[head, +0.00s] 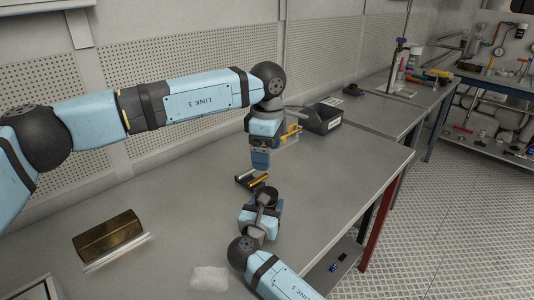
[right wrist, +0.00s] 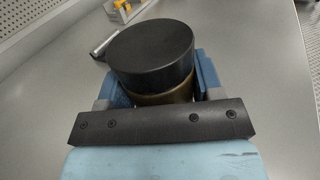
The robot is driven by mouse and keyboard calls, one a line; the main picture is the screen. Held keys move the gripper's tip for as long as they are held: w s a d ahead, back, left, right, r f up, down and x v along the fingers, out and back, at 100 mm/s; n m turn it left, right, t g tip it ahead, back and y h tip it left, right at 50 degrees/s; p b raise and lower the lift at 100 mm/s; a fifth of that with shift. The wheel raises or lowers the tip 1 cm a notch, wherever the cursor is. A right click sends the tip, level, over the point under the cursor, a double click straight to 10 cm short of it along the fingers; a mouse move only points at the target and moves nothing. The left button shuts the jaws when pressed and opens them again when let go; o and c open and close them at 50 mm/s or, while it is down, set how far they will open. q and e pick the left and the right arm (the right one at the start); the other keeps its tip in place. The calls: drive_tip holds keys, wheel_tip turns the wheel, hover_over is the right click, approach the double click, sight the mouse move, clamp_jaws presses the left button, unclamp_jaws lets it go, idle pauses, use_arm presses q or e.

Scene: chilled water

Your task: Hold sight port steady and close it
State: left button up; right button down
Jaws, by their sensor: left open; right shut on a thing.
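The sight port shows in the right wrist view as a wide black round cap (right wrist: 150,50) on a brass body (right wrist: 165,97). My right gripper (right wrist: 163,92) is shut on the brass body, with a blue finger on each side. In the head view my right gripper (head: 263,203) is low over the table, and the dark cap (head: 267,194) shows small between its fingers. My left gripper (head: 261,162) points down above and behind the sight port, apart from it. It is open; its finger gap is hard to see from here.
A dark bin (head: 322,118) and yellow item (head: 292,130) stand farther back. A brass block (head: 108,236) and white cloth (head: 209,279) lie at front left. The table (head: 345,170) is clear at right.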

drive_tip(key=shift+c, duration=0.9)
unclamp_jaws()
drive_tip(key=v, duration=1.3)
drive_tip(key=shift+s+a+p, duration=0.1)
drive_tip(key=shift+s+p, duration=0.25)
drive_tip(key=shift+p, duration=0.05)
